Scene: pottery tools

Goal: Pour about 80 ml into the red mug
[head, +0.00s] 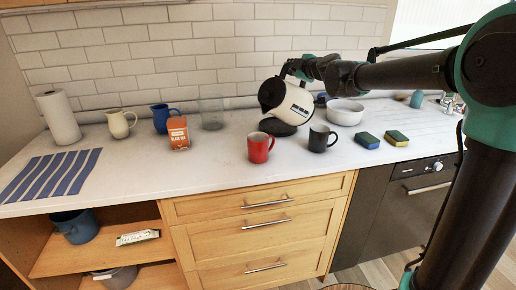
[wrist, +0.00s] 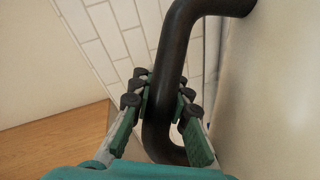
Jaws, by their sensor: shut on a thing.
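My gripper (head: 297,70) is shut on the dark handle of a white and black kettle (head: 294,106). The wrist view shows my gripper's fingers (wrist: 164,105) on either side of the curved handle (wrist: 168,70). The kettle is tilted, with its black top end toward the left, above and behind the red mug. No stream of liquid shows, and the inside of the mug is too small to read.
A black mug (head: 322,138) stands just right of the red mug. A black kettle base (head: 278,127) is behind. An orange tea box (head: 178,132), a blue jug (head: 162,118), a cream jug (head: 120,123), a white bowl (head: 345,113) and two sponges (head: 367,140) stand around.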

